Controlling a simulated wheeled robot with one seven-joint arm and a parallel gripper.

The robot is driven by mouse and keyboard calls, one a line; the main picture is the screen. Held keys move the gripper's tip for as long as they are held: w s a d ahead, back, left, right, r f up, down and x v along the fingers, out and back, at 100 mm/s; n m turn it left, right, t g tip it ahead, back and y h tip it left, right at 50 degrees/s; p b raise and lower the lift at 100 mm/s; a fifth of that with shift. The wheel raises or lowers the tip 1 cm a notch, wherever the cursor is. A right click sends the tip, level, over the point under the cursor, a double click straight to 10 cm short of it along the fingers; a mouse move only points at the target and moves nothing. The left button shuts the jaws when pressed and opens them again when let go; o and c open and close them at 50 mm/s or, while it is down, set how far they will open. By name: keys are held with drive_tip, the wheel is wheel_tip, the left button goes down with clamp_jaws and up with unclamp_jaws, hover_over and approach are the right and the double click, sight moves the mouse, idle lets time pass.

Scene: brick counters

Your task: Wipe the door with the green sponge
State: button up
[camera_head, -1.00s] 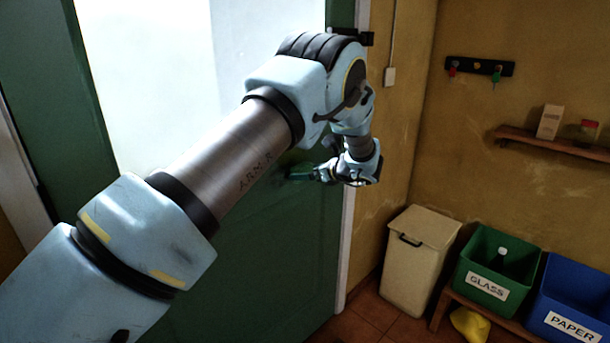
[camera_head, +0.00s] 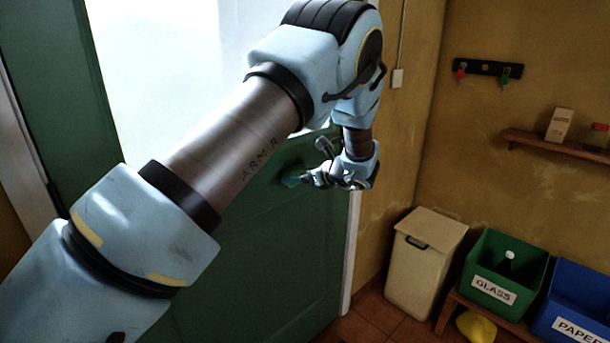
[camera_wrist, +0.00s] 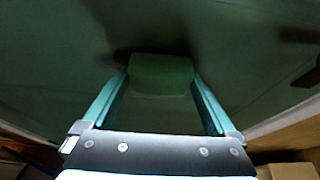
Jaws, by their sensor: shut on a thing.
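The green door (camera_head: 265,255) fills the left and middle of the head view, with a bright pale pane (camera_head: 155,80) in its upper part. My gripper (camera_head: 298,179) is in front of the door's right part, below the pane. It is shut on the green sponge (camera_wrist: 161,75), which sits between the fingertips in the wrist view. The sponge is close to the door's green surface; I cannot tell whether it touches. In the head view the sponge (camera_head: 291,181) is small and dark. My arm hides part of the door and pane.
A cream bin (camera_head: 425,265), a green GLASS box (camera_head: 505,280) and a blue PAPER box (camera_head: 580,300) stand at the lower right. A wooden shelf (camera_head: 555,145) and a key rack (camera_head: 487,68) are on the right wall. A dark fitting (camera_wrist: 306,77) shows at right in the wrist view.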

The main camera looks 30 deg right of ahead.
drive_tip(key=shift+s+a+b, duration=0.35)
drive_tip(key=shift+a, duration=1.05)
drive_tip(key=shift+s+a+b, duration=0.4)
drive_tip(key=shift+a, duration=1.05)
drive_tip(key=shift+s+a+b, duration=0.35)
drive_tip(key=shift+a, duration=1.05)
drive_tip(key=shift+w+d+r+p, duration=0.3)
drive_tip(key=shift+d+p, duration=0.2)
drive_tip(key=shift+d, duration=0.75)
drive_tip(key=shift+w+d+r+p, duration=0.25)
drive_tip(key=shift+w+d+p, duration=0.2)
drive_tip(key=shift+d, duration=0.8)
drive_tip(key=shift+w+d+r+p, duration=0.3)
drive_tip(key=shift+d+p, duration=0.25)
drive_tip(key=shift+d, duration=0.7)
drive_tip(key=shift+w+d+f+p, duration=0.1)
drive_tip(key=shift+w+d, duration=0.2)
drive_tip(key=shift+d, duration=0.65)
drive_tip(key=shift+w+d+r+p, duration=0.1)
drive_tip(key=shift+w+d, duration=0.15)
drive_tip(key=shift+d, duration=0.7)
drive_tip(key=shift+w+d+f+p, duration=0.1)
drive_tip(key=shift+w+d, duration=0.2)
drive_tip(key=shift+d, duration=0.65)
drive_tip(key=shift+s, duration=0.1)
